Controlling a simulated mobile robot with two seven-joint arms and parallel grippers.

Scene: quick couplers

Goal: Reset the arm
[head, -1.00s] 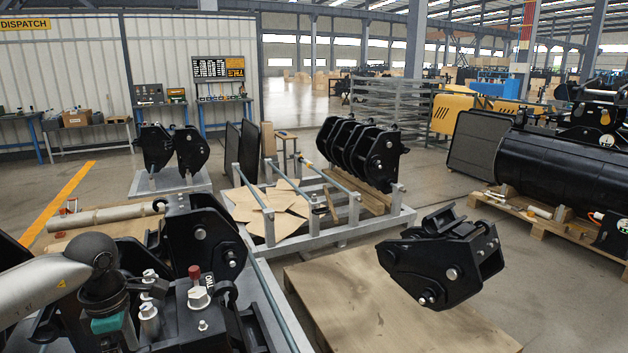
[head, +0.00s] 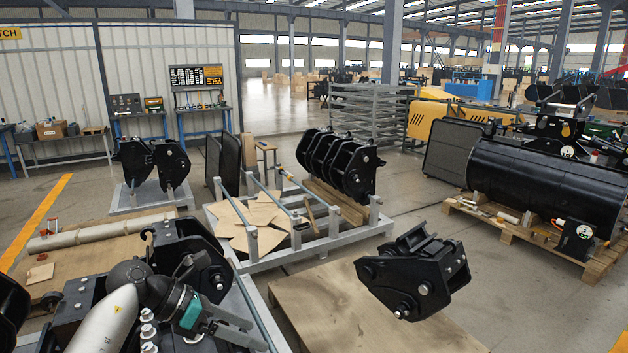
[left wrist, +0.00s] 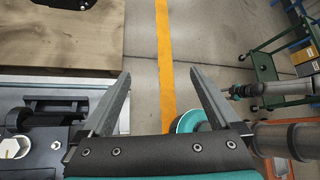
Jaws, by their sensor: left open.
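My left gripper (head: 258,333) is at the lower left of the head view, its teal body tilted and its two fingers pointing right. It is above a black coupler (head: 192,250) in the near grey frame. In the left wrist view the same gripper (left wrist: 159,73) has its fingers spread wide with nothing between them. Below it are bare floor and a yellow floor line (left wrist: 165,45). My right gripper does not show in the head view.
A black coupler (head: 415,275) is over a wooden board (head: 350,315) at centre right. Several couplers (head: 340,163) stand on a grey rack behind. A black cylinder (head: 545,185) lies on a pallet at right. In the left wrist view a green cart (left wrist: 275,45) stands at upper right.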

